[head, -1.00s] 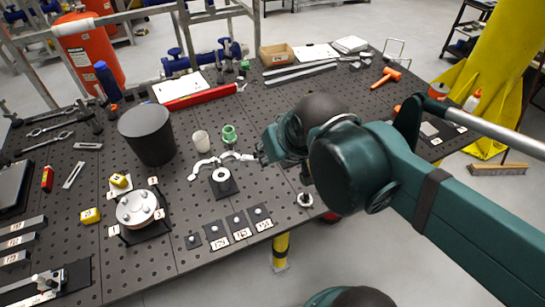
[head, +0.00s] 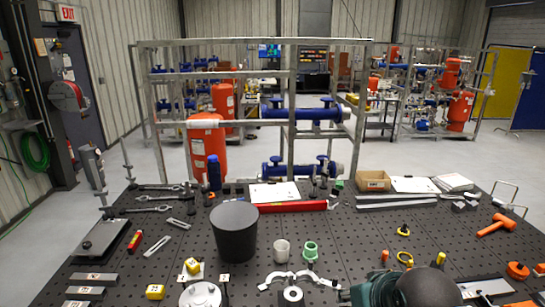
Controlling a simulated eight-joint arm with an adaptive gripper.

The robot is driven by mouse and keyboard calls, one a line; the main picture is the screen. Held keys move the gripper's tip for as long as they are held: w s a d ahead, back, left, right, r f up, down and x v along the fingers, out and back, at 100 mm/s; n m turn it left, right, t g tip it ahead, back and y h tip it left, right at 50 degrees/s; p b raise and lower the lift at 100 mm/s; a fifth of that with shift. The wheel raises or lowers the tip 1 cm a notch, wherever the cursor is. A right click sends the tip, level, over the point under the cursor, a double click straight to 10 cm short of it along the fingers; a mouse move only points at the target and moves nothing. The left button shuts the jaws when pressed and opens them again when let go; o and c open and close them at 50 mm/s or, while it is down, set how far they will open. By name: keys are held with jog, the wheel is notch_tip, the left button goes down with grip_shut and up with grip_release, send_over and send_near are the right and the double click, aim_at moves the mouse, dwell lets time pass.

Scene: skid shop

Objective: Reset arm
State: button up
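My dark green arm shows only in part at the bottom edge of the head view, right of centre. A rounded dark cap on it hides part of the table. The end toward my gripper (head: 357,294) is at the lower left of this visible part, beside the clamp with two curved silver arms (head: 291,290). The fingers are too cut off and small to tell whether they are open or shut. I see nothing held.
The black perforated table (head: 340,230) carries a black bucket (head: 235,235), a white cup (head: 282,250), a green fitting (head: 310,251), a red bar (head: 290,207), an orange mallet (head: 495,225) and a cardboard box (head: 373,181). A pipe frame (head: 290,90) stands behind.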

notch_tip(320, 180, down, 8)
jog(key=b, duration=0.7)
jog(key=shift+f, duration=0.1)
dwell(0.7)
